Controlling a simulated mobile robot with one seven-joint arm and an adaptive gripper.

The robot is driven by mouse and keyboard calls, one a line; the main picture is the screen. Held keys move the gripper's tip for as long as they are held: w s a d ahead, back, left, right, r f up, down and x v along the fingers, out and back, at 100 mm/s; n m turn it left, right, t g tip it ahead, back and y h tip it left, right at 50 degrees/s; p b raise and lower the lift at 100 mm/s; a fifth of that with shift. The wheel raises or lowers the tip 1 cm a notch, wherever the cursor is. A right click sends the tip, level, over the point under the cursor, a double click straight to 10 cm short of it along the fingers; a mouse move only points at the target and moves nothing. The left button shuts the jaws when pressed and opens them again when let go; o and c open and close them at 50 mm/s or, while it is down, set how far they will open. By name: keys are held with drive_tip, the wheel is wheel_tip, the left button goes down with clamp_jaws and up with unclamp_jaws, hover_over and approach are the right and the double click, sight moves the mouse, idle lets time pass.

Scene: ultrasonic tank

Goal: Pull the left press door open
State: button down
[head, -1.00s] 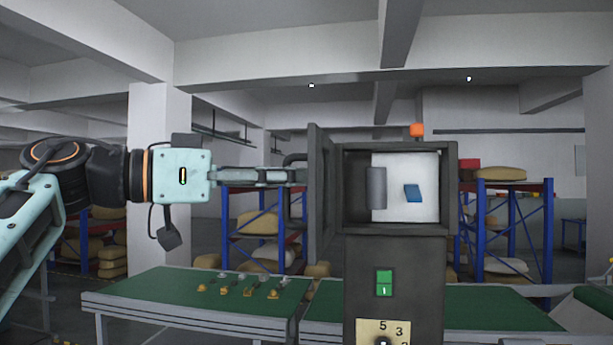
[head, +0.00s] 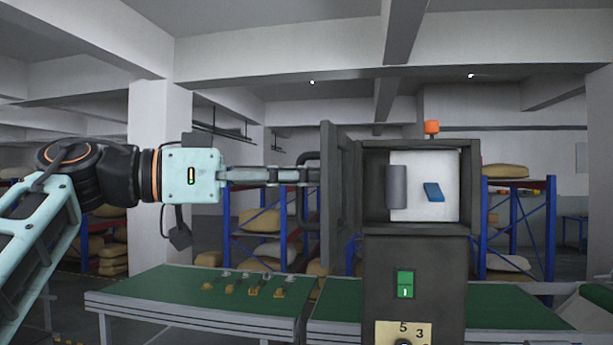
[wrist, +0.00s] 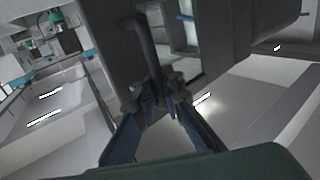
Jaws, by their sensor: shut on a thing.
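The left press door (head: 329,190) is a dark grey panel hinged at the left of the press (head: 417,235). It stands swung out, seen nearly edge-on in the head view. Its dark bar handle (head: 301,205) is on the panel's left face. My gripper (head: 303,175) comes in from the left and is shut on the handle. In the wrist view the fingertips (wrist: 155,95) close around the lower part of the handle (wrist: 145,50). Inside the open press are a grey cylinder (head: 396,187) and a blue block (head: 433,191) before a white back.
A green-topped table (head: 175,285) with several small brass-coloured parts stands below my arm. Another green surface (head: 505,305) lies behind the press. Blue racks with sacks (head: 520,225) stand at the back. A green button (head: 405,284) is on the press front.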

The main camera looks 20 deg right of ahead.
drive_tip(key=c, duration=2.5)
unclamp_jaws()
drive_tip(key=shift+f, duration=0.1)
drive_tip(key=shift+o, duration=0.8)
drive_tip(key=shift+s+a, duration=0.15)
drive_tip(key=shift+a, duration=0.15)
drive_tip(key=shift+d, duration=0.1)
drive_tip(key=a, duration=1.2)
